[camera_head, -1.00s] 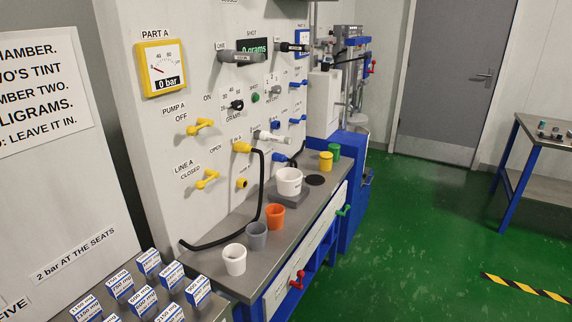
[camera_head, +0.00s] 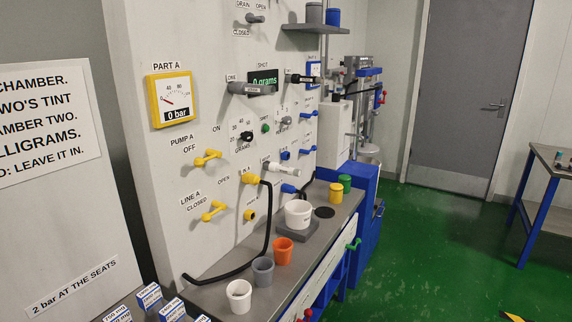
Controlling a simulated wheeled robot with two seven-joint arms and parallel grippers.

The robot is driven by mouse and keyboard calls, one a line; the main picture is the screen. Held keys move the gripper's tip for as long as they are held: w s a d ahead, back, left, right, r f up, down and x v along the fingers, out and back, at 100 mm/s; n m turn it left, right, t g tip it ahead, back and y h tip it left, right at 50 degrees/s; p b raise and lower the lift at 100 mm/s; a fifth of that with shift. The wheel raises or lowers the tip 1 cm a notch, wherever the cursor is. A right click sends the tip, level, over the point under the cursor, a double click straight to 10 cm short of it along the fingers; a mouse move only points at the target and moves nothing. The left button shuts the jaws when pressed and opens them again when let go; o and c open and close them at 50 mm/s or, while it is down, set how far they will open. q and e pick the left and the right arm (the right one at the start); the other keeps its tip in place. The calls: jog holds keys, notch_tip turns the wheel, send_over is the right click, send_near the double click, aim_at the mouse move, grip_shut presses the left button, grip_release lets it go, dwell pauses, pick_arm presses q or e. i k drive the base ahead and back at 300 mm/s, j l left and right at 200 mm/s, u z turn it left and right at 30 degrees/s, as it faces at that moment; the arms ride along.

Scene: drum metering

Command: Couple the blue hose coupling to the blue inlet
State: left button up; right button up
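The blue hose coupling (camera_head: 289,188) is on the white panel, low and right of centre, with a black hose (camera_head: 307,187) curving down from it. It is small, and I cannot tell what it is seated on. I cannot make out the blue inlet; it may be hidden behind the coupling or the white cup. A yellow hose coupling (camera_head: 252,179) with its own black hose (camera_head: 268,222) is to the left, above a yellow inlet (camera_head: 250,215). Neither of my grippers is in view.
A grey bench (camera_head: 215,297) runs below the panel. It carries a white cup (camera_head: 239,296), a grey cup (camera_head: 263,270), an orange cup (camera_head: 283,251) and a larger white cup (camera_head: 298,214). Yellow lever handles (camera_head: 208,159) stick out of the panel.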

aim_at(291, 188)
jog(key=i+l+u, duration=0.1)
jog(key=i+l, duration=0.15)
jog(key=l, duration=0.3)
jog(key=i+l+u, duration=0.15)
jog(key=l, duration=0.35)
jog(key=i+l+u, duration=0.1)
jog(key=i+l, duration=0.15)
jog(key=l, duration=0.35)
jog(key=i+l+u, duration=0.15)
jog(key=l, duration=0.4)
jog(key=i+l+u, duration=0.1)
jog(key=l, duration=0.5)
jog(key=i+l+u, duration=0.15)
jog(key=l, duration=0.45)
jog(key=i+l+u, duration=0.1)
jog(key=l, duration=0.55)
